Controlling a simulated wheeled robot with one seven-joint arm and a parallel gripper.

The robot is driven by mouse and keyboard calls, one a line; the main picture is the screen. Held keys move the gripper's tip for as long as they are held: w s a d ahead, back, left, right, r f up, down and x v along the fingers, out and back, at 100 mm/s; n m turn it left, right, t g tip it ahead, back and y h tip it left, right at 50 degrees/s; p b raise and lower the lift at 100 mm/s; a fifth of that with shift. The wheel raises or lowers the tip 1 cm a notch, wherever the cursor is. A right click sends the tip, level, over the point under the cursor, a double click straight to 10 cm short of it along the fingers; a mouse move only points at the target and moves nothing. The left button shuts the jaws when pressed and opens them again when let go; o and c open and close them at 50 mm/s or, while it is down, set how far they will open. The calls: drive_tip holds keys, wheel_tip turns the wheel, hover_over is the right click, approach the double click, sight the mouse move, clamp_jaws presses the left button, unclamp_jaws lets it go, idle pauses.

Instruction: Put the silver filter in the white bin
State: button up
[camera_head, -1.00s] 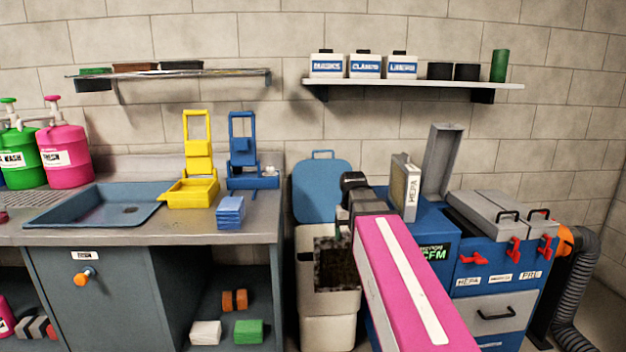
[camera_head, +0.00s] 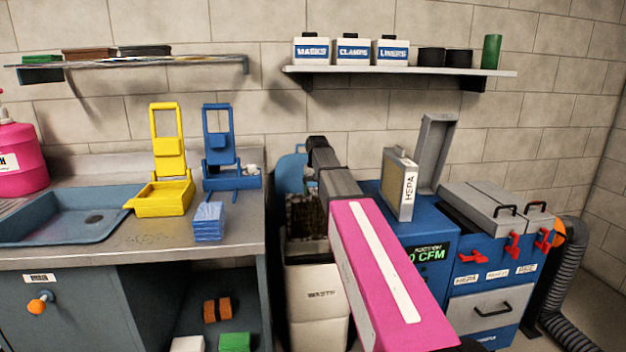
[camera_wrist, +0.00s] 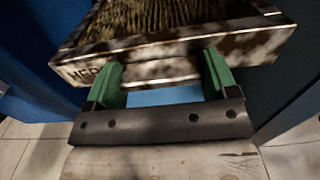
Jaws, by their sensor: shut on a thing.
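My gripper (camera_wrist: 162,78) is shut on a filter (camera_wrist: 175,42) with a silver-grey frame, brown stains and a HEPA label. Its green fingers grip the near edge of the frame. In the head view the same filter (camera_head: 302,212) is a dark brown mesh panel, partly hidden by my pink arm. It shows at the mouth of the white bin (camera_head: 318,308) marked WASTE. I cannot tell whether it is above the opening or partly inside. The bin's blue lid (camera_head: 290,172) stands raised behind it.
Another HEPA filter (camera_head: 401,184), cleaner, stands upright on the blue suction machine (camera_head: 440,235), right of the bin. The machine's grey lid (camera_head: 434,152) is raised. A counter with a sink (camera_head: 70,215) lies left of the bin, and a shelf (camera_head: 400,76) hangs above.

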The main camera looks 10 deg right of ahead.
drive_tip(key=w+r, duration=0.1)
drive_tip(key=w, duration=0.7)
wheel_tip(320, 180, down, 33)
idle(3.6)
idle(0.5)
drive_tip(key=o, duration=1.4)
drive_tip(key=shift+o, duration=0.2)
wheel_tip(320, 180, up, 16)
